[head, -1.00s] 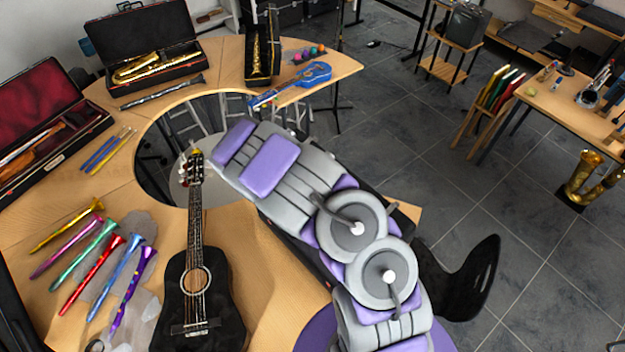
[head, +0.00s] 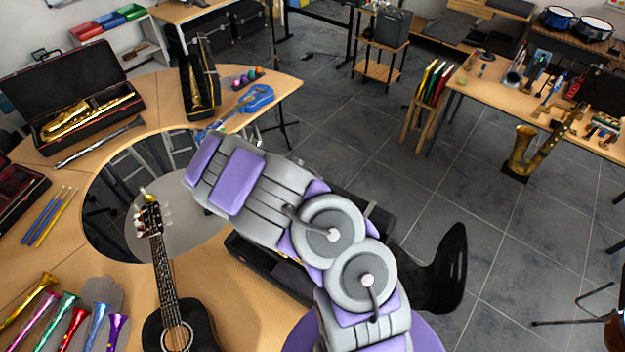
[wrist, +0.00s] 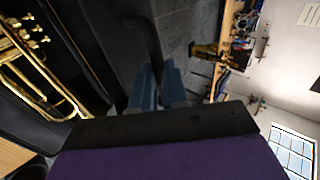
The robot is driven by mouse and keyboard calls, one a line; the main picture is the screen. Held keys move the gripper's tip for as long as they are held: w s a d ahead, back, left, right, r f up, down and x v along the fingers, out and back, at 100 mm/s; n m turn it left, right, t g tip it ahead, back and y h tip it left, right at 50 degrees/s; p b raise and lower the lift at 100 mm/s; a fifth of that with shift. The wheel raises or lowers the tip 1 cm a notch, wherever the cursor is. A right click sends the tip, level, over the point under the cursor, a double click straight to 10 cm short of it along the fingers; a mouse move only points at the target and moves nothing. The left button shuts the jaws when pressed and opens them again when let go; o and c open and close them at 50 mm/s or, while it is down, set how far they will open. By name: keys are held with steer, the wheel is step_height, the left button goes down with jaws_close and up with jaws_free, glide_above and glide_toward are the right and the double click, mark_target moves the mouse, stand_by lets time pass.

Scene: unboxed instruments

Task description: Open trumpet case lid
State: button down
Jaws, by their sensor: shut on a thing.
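The trumpet case (head: 262,272) is black and lies on the table, largely hidden behind my arm in the head view. In the wrist view the gold trumpet (wrist: 38,68) lies in the dark case body at left, so the case is at least partly open. A dark panel (head: 377,212), apparently its lid, shows to the right of my arm. My gripper (wrist: 161,80) has blue-grey fingers close together at the dark lid beside the trumpet. The fingertips are hidden in the head view.
A black guitar (head: 176,325) lies left of my arm, with several coloured horns (head: 70,325) beyond it. An open saxophone case (head: 128,88) and a blue ukulele (head: 243,105) are farther back. A black chair (head: 445,270) stands at right. The floor beyond is open.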

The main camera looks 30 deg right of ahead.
steer(key=shift+r, duration=0.1)
steer(key=c, duration=1.1)
jaws_free()
steer(key=shift+d, duration=0.15)
steer(key=shift+c, duration=0.2)
steer(key=v, duration=1.7)
steer(key=shift+w, duration=0.1)
